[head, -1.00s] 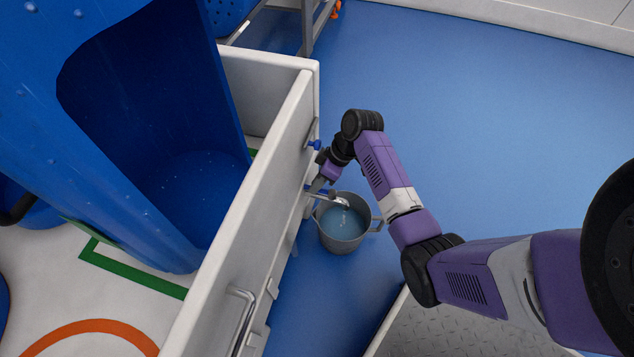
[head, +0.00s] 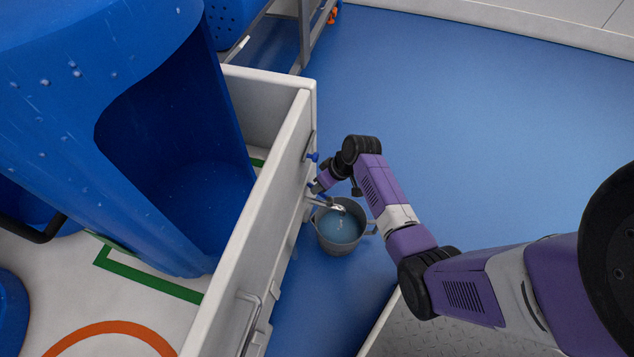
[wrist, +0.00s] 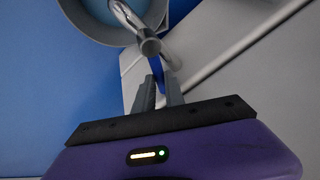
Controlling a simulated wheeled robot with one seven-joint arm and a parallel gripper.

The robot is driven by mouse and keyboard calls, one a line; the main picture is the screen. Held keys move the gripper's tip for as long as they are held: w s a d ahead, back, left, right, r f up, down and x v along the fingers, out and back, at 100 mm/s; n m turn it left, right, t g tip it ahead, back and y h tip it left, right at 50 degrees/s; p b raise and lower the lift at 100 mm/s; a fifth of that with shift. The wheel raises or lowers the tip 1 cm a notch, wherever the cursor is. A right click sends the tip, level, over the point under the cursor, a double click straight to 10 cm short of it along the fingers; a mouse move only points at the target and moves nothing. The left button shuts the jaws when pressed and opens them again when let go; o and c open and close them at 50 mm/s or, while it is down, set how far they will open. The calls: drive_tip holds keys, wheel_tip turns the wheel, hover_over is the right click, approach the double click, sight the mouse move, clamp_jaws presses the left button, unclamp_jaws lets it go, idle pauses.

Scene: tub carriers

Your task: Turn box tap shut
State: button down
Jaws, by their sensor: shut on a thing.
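The tap sits low on the outside of the white box wall (head: 262,215). Its metal spout (head: 334,206) reaches out over a grey bucket (head: 347,247) and also shows in the wrist view (wrist: 127,18). The bucket stands on the floor with water in it, and pale streaks show below the spout. My gripper (head: 317,187) is at the tap, close against the wall. In the wrist view my gripper (wrist: 160,88) is shut on the blue tap handle (wrist: 156,70), just beside the spout's metal body. The handle's exact angle is partly hidden by the fingers.
Another blue fitting (head: 312,157) sticks out of the wall farther back. A large blue tub (head: 60,110) stands inside the box. A metal handle (head: 248,310) is on the wall nearer me. Blue floor (head: 480,130) to the right is clear.

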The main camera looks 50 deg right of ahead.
drive_tip(key=shift+s+d+m+g+h+p, duration=0.2)
drive_tip(key=shift+s+d+m+h+p, duration=0.55)
drive_tip(key=shift+m+p, duration=1)
drive_tip(key=shift+s+d+m+g+h+p, duration=0.35)
drive_tip(key=shift+m+h+p, duration=0.7)
drive_tip(key=shift+m, duration=1.4)
drive_tip(key=shift+s+d+m+g+h+p, duration=0.1)
drive_tip(key=shift+s+d+m+h+p, duration=0.65)
drive_tip(key=shift+m+p, duration=1.05)
drive_tip(key=shift+m+b, duration=0.35)
drive_tip(key=shift+m, duration=0.05)
drive_tip(key=c, duration=1.4)
unclamp_jaws()
drive_tip(key=shift+r, duration=0.1)
drive_tip(key=p+v, duration=0.3)
drive_tip(key=v, duration=0.4)
drive_tip(key=shift+a+r+p, duration=0.15)
drive_tip(key=shift+r+p, duration=0.1)
drive_tip(key=shift+p, duration=0.05)
